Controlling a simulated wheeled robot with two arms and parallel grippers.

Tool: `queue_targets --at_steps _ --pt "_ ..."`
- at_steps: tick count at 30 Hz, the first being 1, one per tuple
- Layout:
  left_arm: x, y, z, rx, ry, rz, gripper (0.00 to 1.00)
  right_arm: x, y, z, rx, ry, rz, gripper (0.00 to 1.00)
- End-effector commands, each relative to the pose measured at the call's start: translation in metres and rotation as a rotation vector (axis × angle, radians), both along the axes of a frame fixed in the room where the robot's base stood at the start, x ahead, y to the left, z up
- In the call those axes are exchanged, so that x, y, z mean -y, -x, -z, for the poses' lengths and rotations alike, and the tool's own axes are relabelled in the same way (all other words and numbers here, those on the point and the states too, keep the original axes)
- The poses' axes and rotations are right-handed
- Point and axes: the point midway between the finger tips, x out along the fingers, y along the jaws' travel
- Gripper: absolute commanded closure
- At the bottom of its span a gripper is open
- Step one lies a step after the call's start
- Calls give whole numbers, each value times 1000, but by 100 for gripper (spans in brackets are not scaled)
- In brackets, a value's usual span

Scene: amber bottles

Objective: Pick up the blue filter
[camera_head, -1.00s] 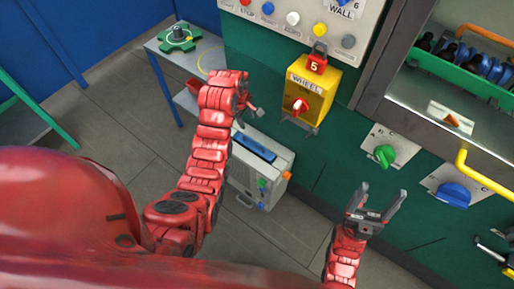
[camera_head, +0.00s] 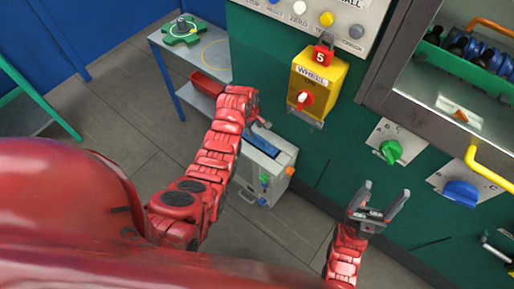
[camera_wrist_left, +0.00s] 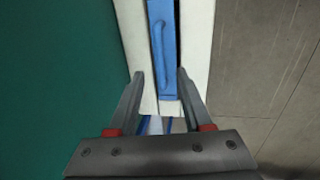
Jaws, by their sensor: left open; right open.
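The blue filter (camera_head: 262,144) is a long blue piece with a handle, set in a slot in the top of a pale box (camera_head: 245,176) on the floor. It also shows in the left wrist view (camera_wrist_left: 168,82), running up from between the fingertips. My left gripper (camera_head: 262,120) is over the far end of the box, and my arm partly hides the filter. In the left wrist view my left gripper (camera_wrist_left: 160,74) is open, its fingers on either side of the filter's near end, with nothing gripped. My right gripper (camera_head: 382,196) is open and empty, away to the right.
The green wall panel stands close behind the box, with a yellow switch box (camera_head: 330,72), a green knob (camera_head: 391,151) and a blue knob (camera_head: 460,193). A small table (camera_head: 160,42) with a red bin (camera_head: 208,84) is at the back left. Grey floor (camera_head: 120,110) is open at left.

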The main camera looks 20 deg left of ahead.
Motion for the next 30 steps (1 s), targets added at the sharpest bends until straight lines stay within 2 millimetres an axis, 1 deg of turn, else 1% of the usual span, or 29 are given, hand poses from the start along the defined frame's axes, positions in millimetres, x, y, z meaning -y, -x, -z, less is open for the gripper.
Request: queue_targets --at_steps 2,9,13,15,21,28,30 --pt "1 0 3 -3 1 1 50 0 0 -3 0 0 0 27" --pt "5 -3 27 -5 0 0 50 0 0 -12 0 0 0 27" --pt "5 -7 38 -2 2 -1 50 0 0 -9 0 0 0 27" --pt "5 -6 43 -7 2 0 50 0 0 -9 0 0 0 27" --pt "6 -7 49 -2 0 0 50 0 0 -9 0 0 0 27" --pt "6 -7 49 -2 0 0 50 0 0 -9 0 0 0 27" --pt "6 -7 49 -2 0 0 63 0 0 -9 0 0 0 27"
